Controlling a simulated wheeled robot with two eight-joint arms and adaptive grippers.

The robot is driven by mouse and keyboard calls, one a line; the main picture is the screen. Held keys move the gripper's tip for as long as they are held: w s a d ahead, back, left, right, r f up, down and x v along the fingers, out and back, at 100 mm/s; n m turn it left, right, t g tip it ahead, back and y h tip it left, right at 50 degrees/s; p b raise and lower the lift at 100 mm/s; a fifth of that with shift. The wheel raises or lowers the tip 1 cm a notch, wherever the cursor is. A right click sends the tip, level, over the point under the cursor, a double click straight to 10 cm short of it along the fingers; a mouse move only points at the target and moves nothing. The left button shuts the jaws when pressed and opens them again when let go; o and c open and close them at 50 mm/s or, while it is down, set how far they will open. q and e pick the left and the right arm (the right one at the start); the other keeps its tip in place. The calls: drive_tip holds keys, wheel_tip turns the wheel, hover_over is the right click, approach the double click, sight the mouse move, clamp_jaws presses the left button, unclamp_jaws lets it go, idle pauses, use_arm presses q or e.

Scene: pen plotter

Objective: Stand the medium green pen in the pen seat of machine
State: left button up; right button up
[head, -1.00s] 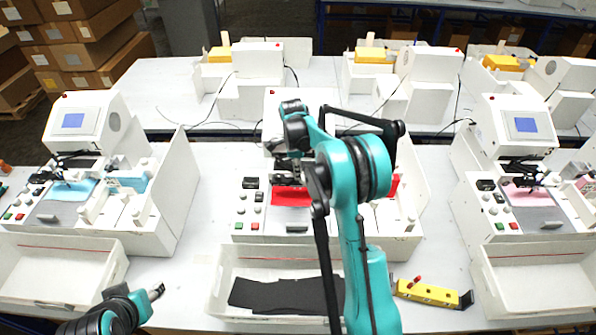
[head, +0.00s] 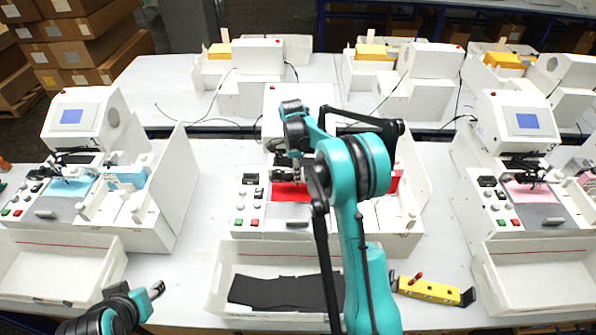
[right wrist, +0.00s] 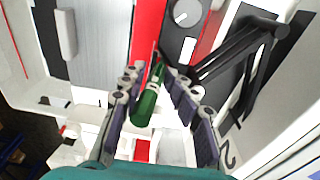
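The green pen (right wrist: 148,103) shows between the fingers of my right gripper (right wrist: 153,73) in the right wrist view, its thick end toward the camera. The fingers look closed on it, with its thin end pointing toward the machine. In the head view my right gripper (head: 288,165) is over the middle machine (head: 272,228), above its red sheet (head: 290,191). The pen cannot be made out there, and the pen seat is hidden by gripper and arm. My left gripper (head: 156,290) is low at the left, away from the machines; its finger gap cannot be made out.
A white tray (head: 216,283) holding black sheets stands before the middle machine. A yellow level-like tool (head: 428,290) lies right of it. Similar machines stand left (head: 150,210) and right (head: 525,225). A black bracket arm (right wrist: 245,60) is close to my right gripper.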

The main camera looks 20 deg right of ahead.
drive_tip(key=shift+w+r, duration=0.1)
drive_tip(key=shift+r, duration=0.05)
drive_tip(key=shift+a+r, duration=0.15)
drive_tip(key=shift+r, duration=1.8)
drive_tip(key=shift+a+r, duration=0.1)
drive_tip(key=shift+r, duration=1.8)
